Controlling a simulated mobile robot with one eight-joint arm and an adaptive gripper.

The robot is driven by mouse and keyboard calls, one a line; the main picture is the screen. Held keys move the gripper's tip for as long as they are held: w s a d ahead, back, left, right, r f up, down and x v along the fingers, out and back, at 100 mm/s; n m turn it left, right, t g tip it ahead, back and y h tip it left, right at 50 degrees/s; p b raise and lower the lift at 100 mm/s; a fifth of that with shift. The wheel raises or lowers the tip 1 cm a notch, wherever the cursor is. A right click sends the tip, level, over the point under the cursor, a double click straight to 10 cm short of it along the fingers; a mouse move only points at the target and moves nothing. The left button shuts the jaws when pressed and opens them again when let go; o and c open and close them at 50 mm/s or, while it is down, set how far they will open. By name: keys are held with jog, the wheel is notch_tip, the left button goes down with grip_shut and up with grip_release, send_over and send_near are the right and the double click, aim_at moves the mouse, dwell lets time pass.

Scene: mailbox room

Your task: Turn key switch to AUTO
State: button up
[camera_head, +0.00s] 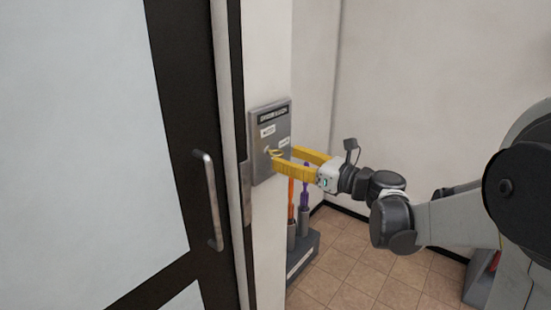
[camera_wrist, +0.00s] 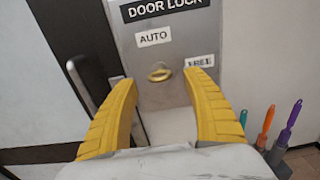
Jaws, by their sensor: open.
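The grey door lock panel (camera_head: 258,163) is fixed to the narrow wall beside the door. In the wrist view, the panel (camera_wrist: 180,20) reads DOOR LOCK, with an AUTO label (camera_wrist: 154,37) at upper left and a FREE label (camera_wrist: 200,61) at right. The brass key switch (camera_wrist: 159,73) sits below and between these labels. Its bow looks roughly level, and I cannot tell its exact setting. My gripper (camera_head: 283,160) is open in front of the panel. In the wrist view, its yellow fingers (camera_wrist: 160,82) stand on either side of the key switch, apart from it.
The glazed door (camera_head: 170,130) with its metal handle (camera_head: 209,200) is left of the panel. Orange (camera_head: 291,198) and purple (camera_head: 305,185) handled tools stand in a grey holder (camera_head: 302,262) below my gripper. Tiled floor lies open to the right.

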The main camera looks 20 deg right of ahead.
aim_at(282, 155)
jog(key=shift+b+x, duration=0.3)
jog(key=shift+x, duration=1.5)
jog(key=shift+c, duration=0.2)
jog(key=c, duration=1.2)
